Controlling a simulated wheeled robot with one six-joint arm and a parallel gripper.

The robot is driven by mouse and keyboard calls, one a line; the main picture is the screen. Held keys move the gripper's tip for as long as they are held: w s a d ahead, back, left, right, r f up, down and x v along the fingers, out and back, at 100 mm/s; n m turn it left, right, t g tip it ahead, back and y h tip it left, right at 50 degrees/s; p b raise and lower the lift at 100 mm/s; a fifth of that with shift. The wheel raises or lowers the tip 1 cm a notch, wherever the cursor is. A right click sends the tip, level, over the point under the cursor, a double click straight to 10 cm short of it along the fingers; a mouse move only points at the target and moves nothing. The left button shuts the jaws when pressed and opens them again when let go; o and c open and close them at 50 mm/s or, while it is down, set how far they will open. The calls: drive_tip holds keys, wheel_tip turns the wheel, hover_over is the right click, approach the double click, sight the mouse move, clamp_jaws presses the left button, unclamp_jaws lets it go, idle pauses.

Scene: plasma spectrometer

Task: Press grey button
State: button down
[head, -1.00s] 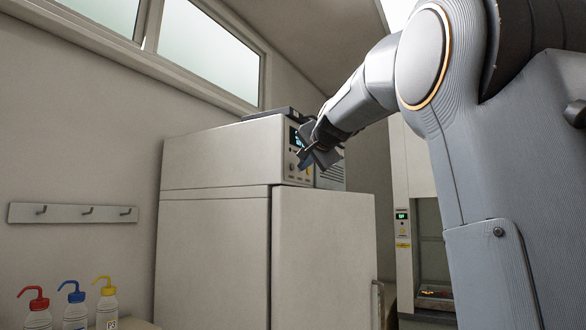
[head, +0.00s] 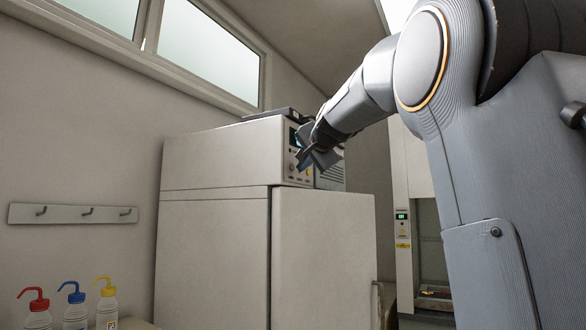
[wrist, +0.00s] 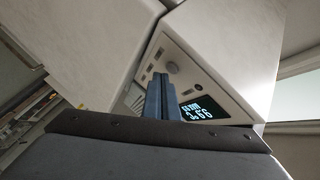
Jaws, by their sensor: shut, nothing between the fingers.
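The spectrometer (head: 225,155) is a pale box on top of a white cabinet. Its front panel (wrist: 183,75) shows in the wrist view with a lit display (wrist: 198,108), a round grey knob or button (wrist: 172,68) and several smaller controls. I cannot tell for certain which control is the grey button. My gripper (wrist: 157,82) is shut and empty, its fingers pointing at the panel and covering part of it. In the head view my gripper (head: 302,163) is close in front of the panel's lower part; contact cannot be made out.
The white cabinet (head: 213,255) stands below the spectrometer. A hook rail (head: 72,214) is on the left wall above several wash bottles (head: 73,307). Another unit with a small green display (head: 401,216) stands at the right rear.

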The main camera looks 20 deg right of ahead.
drive_tip(key=shift+w+a, duration=0.2)
drive_tip(key=shift+w+a+p, duration=0.2)
drive_tip(key=shift+w+p, duration=0.1)
drive_tip(key=shift+p, duration=0.15)
idle(0.7)
idle(0.3)
drive_tip(key=shift+s+d+b, duration=0.45)
drive_tip(key=shift+s+b, duration=0.15)
drive_tip(key=shift+b, duration=0.1)
drive_tip(key=shift+d, duration=0.1)
drive_tip(key=shift+s+d+b, duration=0.75)
drive_tip(key=shift+s+b, duration=0.1)
drive_tip(key=shift+s, duration=0.15)
drive_tip(key=shift+s+d+b, duration=0.75)
drive_tip(key=shift+s+b, duration=0.1)
drive_tip(key=shift+s, duration=0.15)
